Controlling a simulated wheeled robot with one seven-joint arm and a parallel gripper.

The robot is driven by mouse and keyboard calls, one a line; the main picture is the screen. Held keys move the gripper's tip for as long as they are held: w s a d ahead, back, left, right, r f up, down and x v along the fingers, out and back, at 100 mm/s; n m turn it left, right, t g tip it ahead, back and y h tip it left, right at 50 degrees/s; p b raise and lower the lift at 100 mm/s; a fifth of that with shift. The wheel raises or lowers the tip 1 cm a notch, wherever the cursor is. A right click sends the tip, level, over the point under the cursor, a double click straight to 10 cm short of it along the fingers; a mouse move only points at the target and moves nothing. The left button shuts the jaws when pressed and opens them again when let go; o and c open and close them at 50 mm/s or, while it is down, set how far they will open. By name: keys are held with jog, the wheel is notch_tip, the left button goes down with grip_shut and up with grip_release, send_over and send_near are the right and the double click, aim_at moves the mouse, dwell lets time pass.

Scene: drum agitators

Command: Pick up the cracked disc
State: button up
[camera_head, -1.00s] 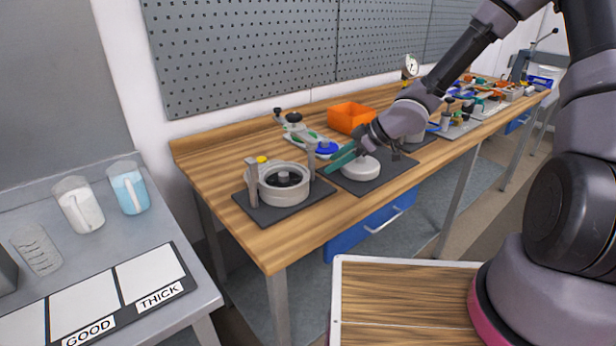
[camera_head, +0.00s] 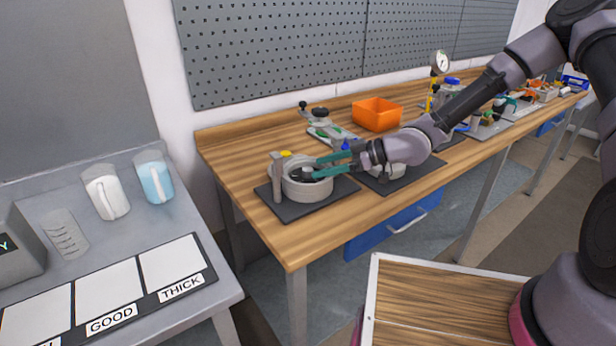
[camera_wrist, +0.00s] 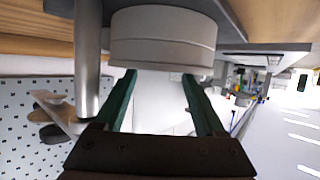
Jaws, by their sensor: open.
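No crack shows clearly on anything in these frames, so I cannot tell which thing is the cracked disc. A round light-grey drum (camera_head: 306,189) stands on a dark mat (camera_head: 288,212) at the bench's near left end, with a dark part (camera_head: 298,174) inside it. My gripper (camera_head: 318,167), with green fingers, is open and reaches from the right to the drum's right side and rim. In the wrist view, the drum (camera_wrist: 163,40) is just beyond the fingertips (camera_wrist: 160,75); nothing shows held between them. I cannot tell whether they touch it.
A grey post (camera_head: 277,178) stands at the drum's left. A second round grey piece (camera_head: 392,171) sits on another mat, partly behind my arm. An orange bin (camera_head: 377,114) is behind.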

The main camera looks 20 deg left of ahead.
aim_at(310, 169)
jog(key=x, duration=0.3)
jog(key=shift+a, duration=0.15)
jog(key=shift+c, duration=0.4)
grip_shut()
jog(key=shift+r, duration=0.1)
